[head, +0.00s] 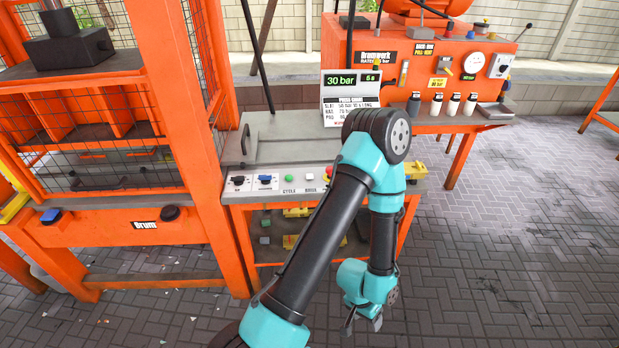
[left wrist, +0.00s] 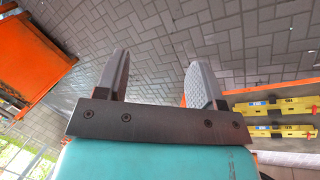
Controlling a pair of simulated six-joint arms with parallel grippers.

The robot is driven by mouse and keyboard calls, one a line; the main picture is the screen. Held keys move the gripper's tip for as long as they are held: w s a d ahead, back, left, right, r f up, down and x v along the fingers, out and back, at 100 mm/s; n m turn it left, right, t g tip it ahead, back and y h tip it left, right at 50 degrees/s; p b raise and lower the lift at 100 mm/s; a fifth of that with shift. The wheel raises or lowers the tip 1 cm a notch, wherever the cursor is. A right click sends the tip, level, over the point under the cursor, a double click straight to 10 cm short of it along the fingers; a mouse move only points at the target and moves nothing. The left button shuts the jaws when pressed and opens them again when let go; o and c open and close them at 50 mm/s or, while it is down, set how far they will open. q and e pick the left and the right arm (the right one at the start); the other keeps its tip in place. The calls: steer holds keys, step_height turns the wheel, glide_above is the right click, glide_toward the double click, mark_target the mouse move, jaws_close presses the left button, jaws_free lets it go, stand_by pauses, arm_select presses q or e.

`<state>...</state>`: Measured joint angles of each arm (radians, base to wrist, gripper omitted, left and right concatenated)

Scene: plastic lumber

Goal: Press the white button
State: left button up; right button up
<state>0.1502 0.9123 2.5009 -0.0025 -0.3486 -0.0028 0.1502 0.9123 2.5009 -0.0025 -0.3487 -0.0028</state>
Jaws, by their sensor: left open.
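The white button (head: 310,177) sits on the sloped control panel (head: 250,181) of the grey-topped bench, between the green button (head: 289,179) and a red knob (head: 328,172) partly behind my arm. My left gripper (head: 362,321) hangs low over the brick floor, right of and well below the panel, apart from the button. In the left wrist view its two grey fingers (left wrist: 157,65) stand apart with nothing between them. The white button does not show in the left wrist view. My right gripper is not in view.
An orange caged press (head: 155,225) stands at left. An orange machine (head: 420,60) with switches and knobs stands behind the bench. Yellow pieces (head: 296,212) lie under the panel; yellow bars (left wrist: 280,107) show in the left wrist view. Floor at right is clear.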

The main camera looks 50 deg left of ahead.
arm_select(q)
jaws_close()
stand_by(0.3)
stand_by(1.1)
